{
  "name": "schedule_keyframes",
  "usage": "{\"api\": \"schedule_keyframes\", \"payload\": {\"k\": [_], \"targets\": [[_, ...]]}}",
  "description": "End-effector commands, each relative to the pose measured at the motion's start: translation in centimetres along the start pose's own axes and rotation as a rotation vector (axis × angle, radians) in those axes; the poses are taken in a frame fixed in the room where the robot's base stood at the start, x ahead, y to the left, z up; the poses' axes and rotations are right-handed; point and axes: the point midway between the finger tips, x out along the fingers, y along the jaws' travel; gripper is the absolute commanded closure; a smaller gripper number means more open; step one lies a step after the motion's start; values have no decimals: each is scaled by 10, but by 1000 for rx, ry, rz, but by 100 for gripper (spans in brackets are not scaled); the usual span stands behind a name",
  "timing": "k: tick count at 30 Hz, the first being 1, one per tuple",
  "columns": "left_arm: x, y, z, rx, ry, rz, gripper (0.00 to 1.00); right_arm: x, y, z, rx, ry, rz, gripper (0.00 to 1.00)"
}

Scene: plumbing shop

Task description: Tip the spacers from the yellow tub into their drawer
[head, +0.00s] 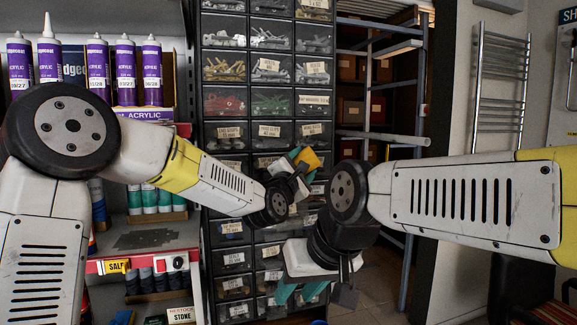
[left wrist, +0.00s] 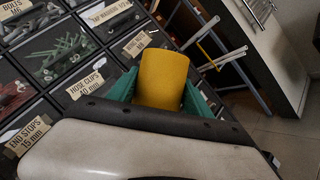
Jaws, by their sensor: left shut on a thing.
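The yellow tub (head: 308,159) is held at the front of the drawer cabinet. My left gripper (head: 296,167) is shut on it. In the left wrist view the yellow tub (left wrist: 160,80) sits between the two teal fingers, its outer side facing the camera; its inside and any spacers are hidden. My right gripper (head: 299,291) is lower, in front of the bottom drawers, with its teal fingers apart and nothing visible between them. The drawer cabinet (head: 199,160) has many labelled drawers. I cannot make out which one is for spacers.
Shelves at the left carry purple-labelled acrylic tubes (head: 97,65) and a red price strip. A blue-grey rack (head: 375,140) with boxes stands right of the cabinet. A towel rail (head: 500,80) hangs at the right. Floor shows between rack and wall.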

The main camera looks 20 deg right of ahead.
Motion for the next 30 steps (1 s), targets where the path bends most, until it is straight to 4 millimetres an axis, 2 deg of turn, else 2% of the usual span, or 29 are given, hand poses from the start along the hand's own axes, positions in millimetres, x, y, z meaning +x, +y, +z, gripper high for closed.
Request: {"api": "schedule_keyframes", "payload": {"k": [10, 15, 19, 22, 26, 30], "targets": [[0, 1, 0, -7, 0, 4, 81, 0, 0, 0, 0, 0, 0, 64], [3, 10, 5, -8, 1, 5, 81, 0, 0, 0, 0, 0, 0, 64], [0, 1, 0, -8, 1, 2, 81, 0, 0, 0, 0, 0, 0, 64], [2, 10, 6, -7, 0, 6, 81, 0, 0, 0, 0, 0, 0, 64], [0, 1, 0, -8, 2, 0, 81, 0, 0, 0, 0, 0, 0, 64], [2, 11, 6, -6, 0, 6, 81, 0, 0, 0, 0, 0, 0, 64]]}}
